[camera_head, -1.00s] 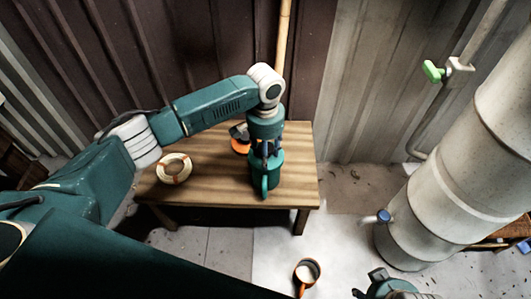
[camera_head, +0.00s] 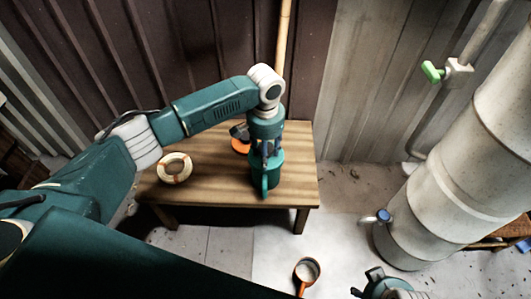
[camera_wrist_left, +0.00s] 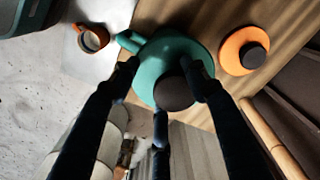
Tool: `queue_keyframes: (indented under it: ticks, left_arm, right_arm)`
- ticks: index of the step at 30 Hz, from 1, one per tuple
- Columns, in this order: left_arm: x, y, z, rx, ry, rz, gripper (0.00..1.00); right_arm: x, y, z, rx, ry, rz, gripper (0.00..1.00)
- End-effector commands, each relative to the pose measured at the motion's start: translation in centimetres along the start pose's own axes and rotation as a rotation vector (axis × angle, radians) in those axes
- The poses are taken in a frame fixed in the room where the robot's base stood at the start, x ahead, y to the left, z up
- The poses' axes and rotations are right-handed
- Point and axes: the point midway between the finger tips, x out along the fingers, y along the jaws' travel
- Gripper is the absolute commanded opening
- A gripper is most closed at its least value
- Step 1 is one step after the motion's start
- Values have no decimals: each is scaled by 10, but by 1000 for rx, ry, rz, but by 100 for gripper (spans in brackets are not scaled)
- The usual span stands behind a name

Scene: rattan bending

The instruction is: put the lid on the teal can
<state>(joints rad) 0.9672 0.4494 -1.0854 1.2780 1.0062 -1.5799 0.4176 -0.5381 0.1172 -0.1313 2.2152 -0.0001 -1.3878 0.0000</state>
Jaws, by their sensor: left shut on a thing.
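The teal can (camera_head: 268,182) stands upright on the wooden table, with its handle toward the front. My left gripper (camera_head: 266,150) points down right above it. In the left wrist view, the fingers of this gripper (camera_wrist_left: 172,90) are shut around the dark knob (camera_wrist_left: 174,93) of the teal lid (camera_wrist_left: 165,58). The lid lies over the can, and a teal handle sticks out at its upper left. I cannot tell whether the lid touches the rim. Part of my right arm (camera_head: 385,286) shows at the bottom edge; its fingers are not clear.
An orange lid with a dark knob (camera_wrist_left: 244,50) lies on the table (camera_head: 212,185) close behind the can. A pale rattan coil (camera_head: 174,167) lies at the table's left. An orange mug (camera_head: 306,271) stands in front of the table. A large pale pipe (camera_head: 455,150) stands right.

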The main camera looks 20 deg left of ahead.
Motion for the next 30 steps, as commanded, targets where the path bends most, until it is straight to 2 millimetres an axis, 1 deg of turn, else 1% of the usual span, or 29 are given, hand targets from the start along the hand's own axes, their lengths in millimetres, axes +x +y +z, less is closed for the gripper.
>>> queue_keyframes:
  ticks: [21,30]
  left_arm:
    - [3,0,0,0,0,0,15]
    - [6,0,0,0,0,1,15]
  right_arm:
    - [-1,-3,-2,5,5,-5,40]
    - [-2,-3,3,5,-3,-6,40]
